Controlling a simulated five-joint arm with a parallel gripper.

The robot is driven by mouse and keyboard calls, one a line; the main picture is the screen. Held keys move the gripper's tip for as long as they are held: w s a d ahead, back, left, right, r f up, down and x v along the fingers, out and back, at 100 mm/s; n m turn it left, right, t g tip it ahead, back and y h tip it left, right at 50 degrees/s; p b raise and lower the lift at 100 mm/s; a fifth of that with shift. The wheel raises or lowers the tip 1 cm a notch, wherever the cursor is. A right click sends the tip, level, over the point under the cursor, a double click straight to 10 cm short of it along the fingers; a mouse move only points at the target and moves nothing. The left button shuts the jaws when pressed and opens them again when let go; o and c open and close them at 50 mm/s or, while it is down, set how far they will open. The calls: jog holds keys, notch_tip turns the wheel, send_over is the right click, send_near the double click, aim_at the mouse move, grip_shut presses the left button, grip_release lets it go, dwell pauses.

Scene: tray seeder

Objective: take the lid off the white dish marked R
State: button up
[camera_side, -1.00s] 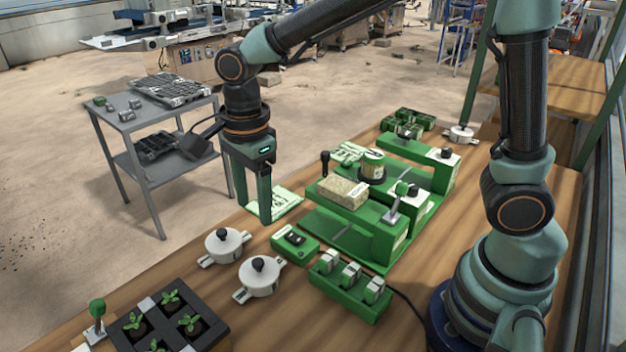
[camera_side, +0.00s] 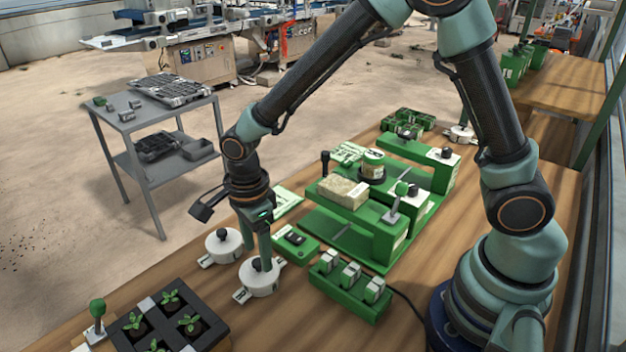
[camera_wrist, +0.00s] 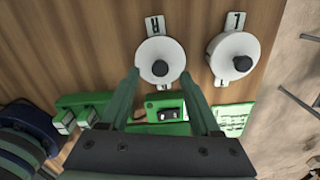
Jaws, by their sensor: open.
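The white dish with the blurred mark that looks like an R (camera_side: 262,284) stands on the bench with its lid on. A dark knob tops the lid (camera_wrist: 160,68). My gripper (camera_side: 262,262) is open and points down over this dish. In the wrist view my gripper (camera_wrist: 160,74) has one fingertip on each side of the knob, with gaps to it. I cannot tell how high the tips are above the lid. A second lidded white dish, marked L (camera_wrist: 234,50), stands beside it; in the side view it is behind and to the left (camera_side: 222,246).
A green box with a dark switch (camera_side: 295,242) and a green rack of white-topped blocks (camera_side: 350,290) stand close to the right. A dark seedling tray (camera_side: 150,318) lies at front left. A green fixture (camera_side: 380,225) stands further right.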

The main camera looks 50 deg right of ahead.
notch_tip(320, 180, down, 2)
jog(key=shift+f, duration=0.1)
grip_shut()
